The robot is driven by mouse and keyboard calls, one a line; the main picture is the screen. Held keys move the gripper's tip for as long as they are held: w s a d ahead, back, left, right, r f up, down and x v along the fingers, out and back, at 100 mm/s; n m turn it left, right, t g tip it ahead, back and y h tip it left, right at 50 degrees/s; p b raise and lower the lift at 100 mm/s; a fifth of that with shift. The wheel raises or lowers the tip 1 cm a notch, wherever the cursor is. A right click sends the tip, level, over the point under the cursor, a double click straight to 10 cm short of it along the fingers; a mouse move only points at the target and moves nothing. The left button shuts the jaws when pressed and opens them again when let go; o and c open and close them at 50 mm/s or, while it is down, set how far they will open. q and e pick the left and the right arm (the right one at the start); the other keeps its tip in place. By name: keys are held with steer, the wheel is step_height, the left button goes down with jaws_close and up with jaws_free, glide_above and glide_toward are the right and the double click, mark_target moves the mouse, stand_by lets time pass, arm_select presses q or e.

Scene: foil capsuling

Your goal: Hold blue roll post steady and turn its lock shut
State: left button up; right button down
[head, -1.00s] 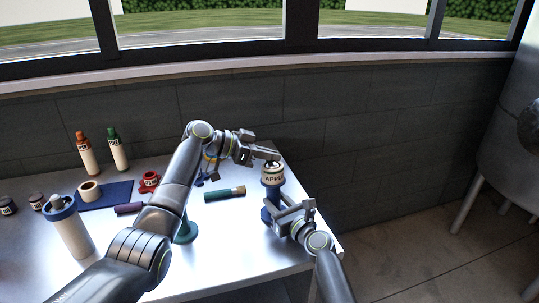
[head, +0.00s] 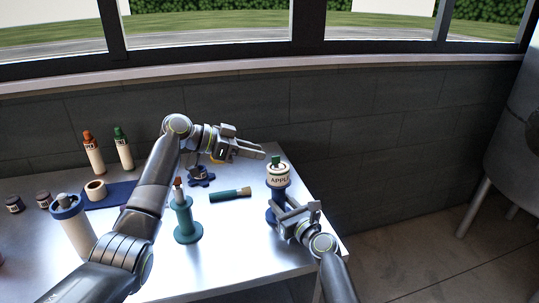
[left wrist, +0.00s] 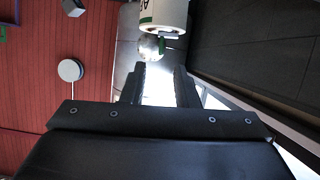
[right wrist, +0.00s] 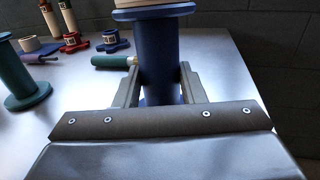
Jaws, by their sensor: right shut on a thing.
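The blue roll post (head: 278,196) stands upright near the table's right end; it also shows in the right wrist view (right wrist: 158,60). A white roll labelled "APPL" (head: 278,179) sits on it, with a green lock (head: 275,161) on top. Whether the lock is turned shut I cannot tell. My right gripper (head: 286,211) is shut around the post's shaft below the roll. My left gripper (head: 258,150) is open and empty, up and left of the lock, apart from it. The roll (left wrist: 163,14) shows at the top of the left wrist view.
A teal post (head: 186,220) stands at mid-table. The wall is close behind.

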steer(key=shift+f, duration=0.2)
arm_select(q)
steer(key=v, duration=0.5)
steer(key=shift+s+a+r, duration=0.1)
steer(key=shift+a+r, duration=0.05)
steer(key=shift+a, duration=0.1)
arm_select(e)
steer(key=c, duration=1.3)
jaws_free()
steer(key=o, duration=0.5)
steer(key=shift+w, duration=0.1)
steer(key=shift+c, duration=0.2)
steer(key=shift+r, duration=0.1)
steer(key=shift+d, duration=0.1)
